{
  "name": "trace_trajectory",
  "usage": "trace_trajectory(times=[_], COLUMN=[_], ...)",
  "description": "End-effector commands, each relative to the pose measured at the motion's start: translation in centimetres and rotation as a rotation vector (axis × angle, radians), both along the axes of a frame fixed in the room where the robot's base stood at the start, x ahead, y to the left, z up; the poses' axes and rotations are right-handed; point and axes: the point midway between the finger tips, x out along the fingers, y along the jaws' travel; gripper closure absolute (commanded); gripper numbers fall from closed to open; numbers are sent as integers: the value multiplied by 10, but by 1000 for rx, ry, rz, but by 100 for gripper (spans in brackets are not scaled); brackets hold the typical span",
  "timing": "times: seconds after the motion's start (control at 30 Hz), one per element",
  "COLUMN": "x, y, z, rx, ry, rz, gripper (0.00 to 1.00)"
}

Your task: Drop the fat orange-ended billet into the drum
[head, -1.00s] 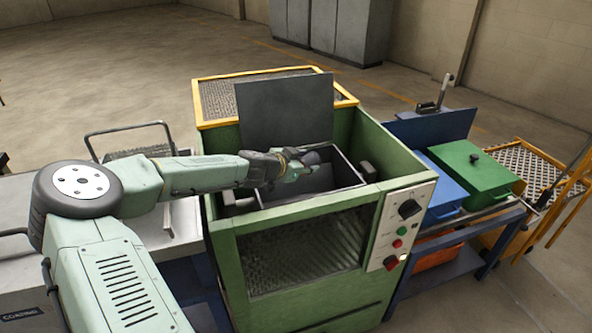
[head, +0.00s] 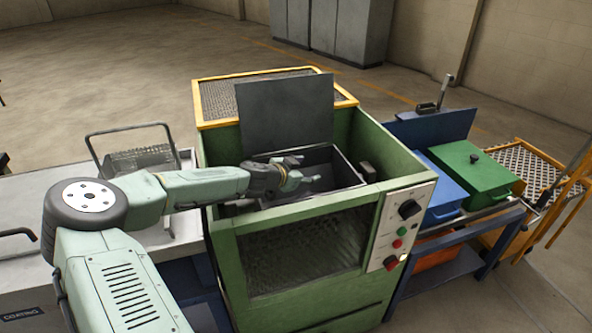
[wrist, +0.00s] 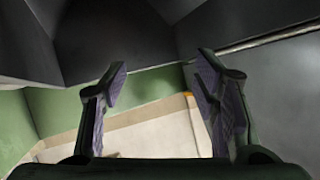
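My gripper (head: 305,170) is open over the dark open-topped drum (head: 340,171) inside the green machine. In the wrist view, the two fingers (wrist: 162,82) stand wide apart with nothing between them. The drum's opening faces up, and my gripper and arm cover part of it. The fat orange-ended billet is not visible in either current view, and I cannot see the drum's bottom.
A dark raised lid (head: 287,112) stands behind the drum. The green machine's control panel (head: 403,225) is at front right. A blue box (head: 446,187) and a green box (head: 474,172) sit on the right bench. A wire basket (head: 140,160) stands at left.

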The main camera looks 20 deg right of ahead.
Motion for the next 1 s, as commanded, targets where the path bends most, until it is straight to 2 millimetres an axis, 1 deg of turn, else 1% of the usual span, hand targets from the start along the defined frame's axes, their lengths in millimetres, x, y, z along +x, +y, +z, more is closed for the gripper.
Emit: trace_trajectory(times=[0.03,0.1,0.3,0.33,0.47,0.57,0.8,1.0], x=[0,0,-1,-2,-4,-10,-37,-56], y=[0,0,0,1,5,15,52,76], z=[-1,-1,-2,-5,-1,5,29,45], rx=[1,1,0,2,2,2,2,2], ry=[1,1,2,7,5,4,1,1], rz=[-1,-1,0,0,1,1,3,1], gripper=[39,36,36,36,36,36,36,36])
